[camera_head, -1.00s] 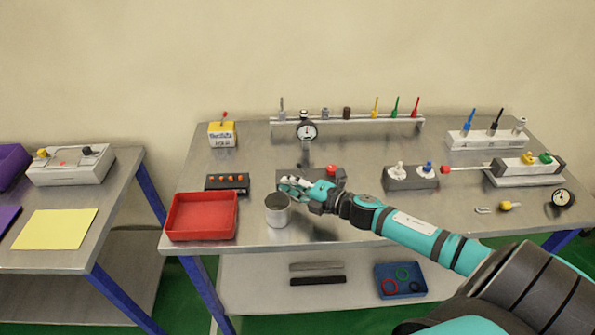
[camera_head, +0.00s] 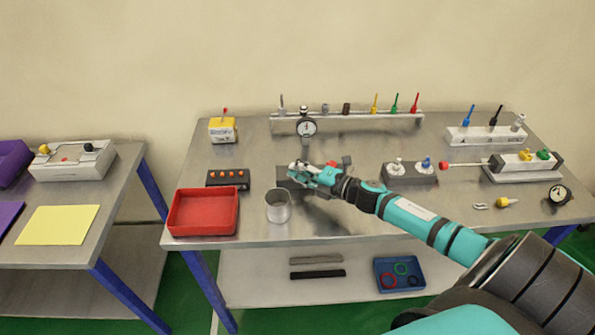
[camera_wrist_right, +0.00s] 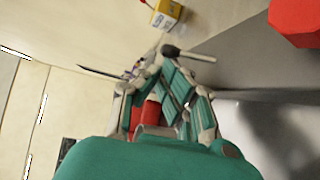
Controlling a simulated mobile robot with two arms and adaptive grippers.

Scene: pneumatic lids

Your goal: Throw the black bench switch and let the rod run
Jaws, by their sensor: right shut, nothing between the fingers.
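The dark switch box (camera_head: 283,183) sits mid-bench, partly covered by my right gripper (camera_head: 298,171). My right gripper is shut and empty, its fingertips over the box. In the right wrist view, a black-knobbed lever (camera_wrist_right: 170,51) shows just beyond the fingertips (camera_wrist_right: 172,62); I cannot tell whether they touch. A red button (camera_head: 345,162) shows behind the hand. The rod (camera_head: 470,165), with a red tip (camera_head: 444,167), sticks out left from the cylinder unit (camera_head: 525,168) with yellow and green fittings. My left gripper is not in view.
A black block with orange buttons (camera_head: 228,179) is to the left. A grey valve block (camera_head: 410,175) stands right, near my forearm. A gauge rack (camera_head: 350,121) is behind.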

